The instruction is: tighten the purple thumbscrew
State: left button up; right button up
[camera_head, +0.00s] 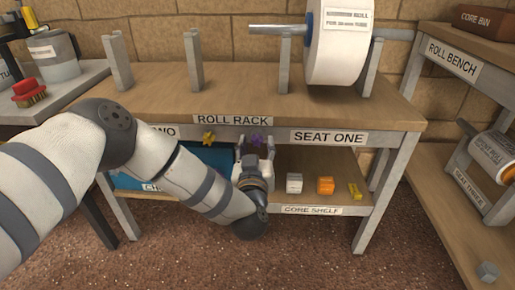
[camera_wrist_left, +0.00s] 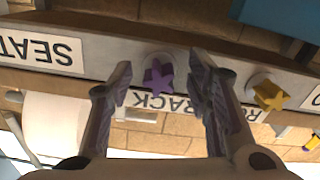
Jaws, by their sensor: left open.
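The purple thumbscrew (camera_head: 257,140) is a star-shaped knob on the front rail of the roll rack, left of the SEAT ONE label. In the left wrist view the purple thumbscrew (camera_wrist_left: 158,76) shows between my two fingertips, on a pale round base. My left gripper (camera_head: 256,147) is in front of it with its fingers spread. In the left wrist view my left gripper (camera_wrist_left: 160,88) is open and empty, with a gap on each side of the knob. My right gripper is in neither view.
A yellow star knob (camera_head: 208,138) is on the same rail to the left. The core shelf below holds a white block (camera_head: 294,183), an orange block (camera_head: 325,185) and a yellow piece (camera_head: 354,191). A large white roll (camera_head: 338,48) hangs above. The roll bench (camera_head: 458,95) stands at right.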

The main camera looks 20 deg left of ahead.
pick_arm(q)
grip_shut()
jog(key=shift+r+m+p, duration=0.4)
jog(key=shift+m+p, duration=0.5)
jog(key=shift+p, duration=0.25)
jog(key=shift+f+m, duration=0.15)
jog(key=shift+m, duration=0.15)
jog(key=shift+f, duration=0.25)
grip_release()
